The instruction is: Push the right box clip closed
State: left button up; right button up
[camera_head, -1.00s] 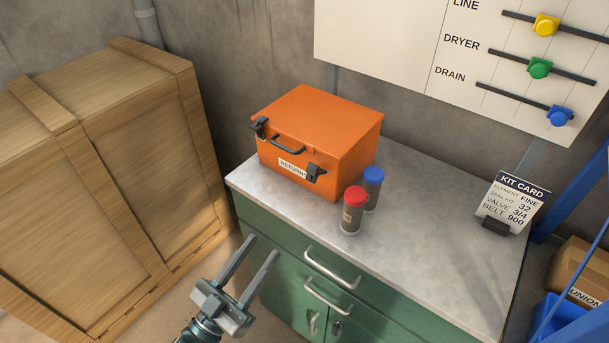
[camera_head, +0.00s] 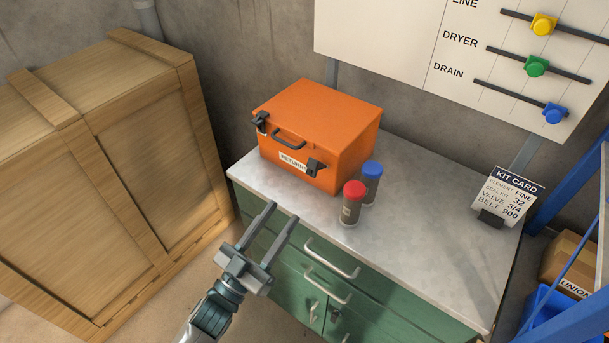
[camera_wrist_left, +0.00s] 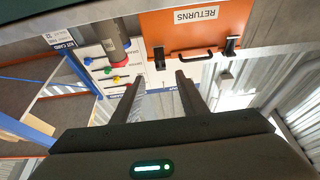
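The orange box (camera_head: 330,125) stands shut-lidded on the grey cabinet top, with a RETURNS label and a dark handle on its front. Its right clip (camera_head: 315,167) is black, at the front's right end; I cannot tell how far it is swung. The left clip (camera_head: 261,121) is at the other end. My left gripper (camera_head: 284,211) is open and empty, in front of the cabinet edge, below and short of the box. In the left wrist view, which is upside down, the right clip (camera_wrist_left: 160,58) lies beyond the fingers (camera_wrist_left: 156,80). My right gripper is out of view.
A red-capped canister (camera_head: 352,205) and a blue-capped canister (camera_head: 371,182) stand close by the box's right front corner. The kit card (camera_head: 508,195) stands at the right. A wooden crate (camera_head: 110,180) is left of the cabinet. The front left worktop (camera_head: 265,190) is clear.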

aim_at(311, 172)
pick_arm(q)
jog(key=p+x, duration=0.3)
jog(key=x, duration=0.6)
jog(key=shift+r, duration=0.1)
jog(key=shift+w+d+r, duration=0.2)
jog(key=shift+w+d, duration=0.2)
jog(key=shift+w, duration=0.2)
jog(key=shift+c, duration=0.6)
jog(key=shift+p, duration=0.3)
grip_shut()
